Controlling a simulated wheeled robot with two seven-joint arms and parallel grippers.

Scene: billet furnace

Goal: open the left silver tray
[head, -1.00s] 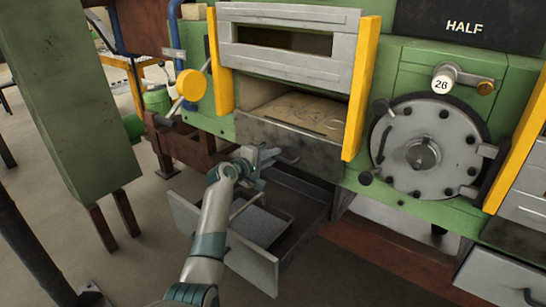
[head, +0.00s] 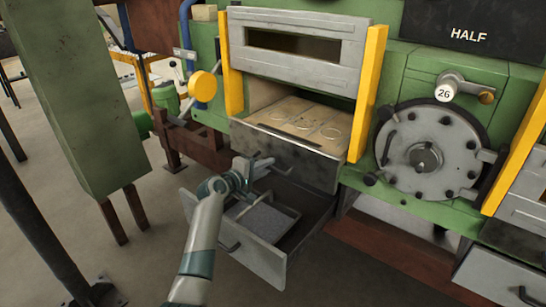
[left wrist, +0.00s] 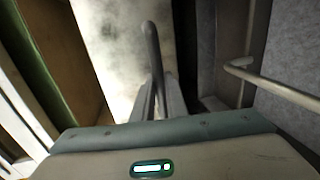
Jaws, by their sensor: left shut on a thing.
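The left silver tray (head: 308,171) has a worn grey metal front below the furnace opening in the head view. It is pulled partly out, and its tan floor (head: 300,117) with ring marks shows behind the front. My left gripper (head: 257,166) is at that front, shut on its handle (head: 285,167). In the left wrist view the bar of the handle (left wrist: 153,50) stands between the two fingers (left wrist: 158,98), against the pale metal front. My right gripper is not in view.
Below, a lower drawer (head: 258,262) stands open, with a grey tray (head: 265,222) inside under my arm. Yellow posts (head: 370,95) flank the furnace opening. A round bolted hatch (head: 430,150) is to the right. A green pillar (head: 90,100) stands at the left.

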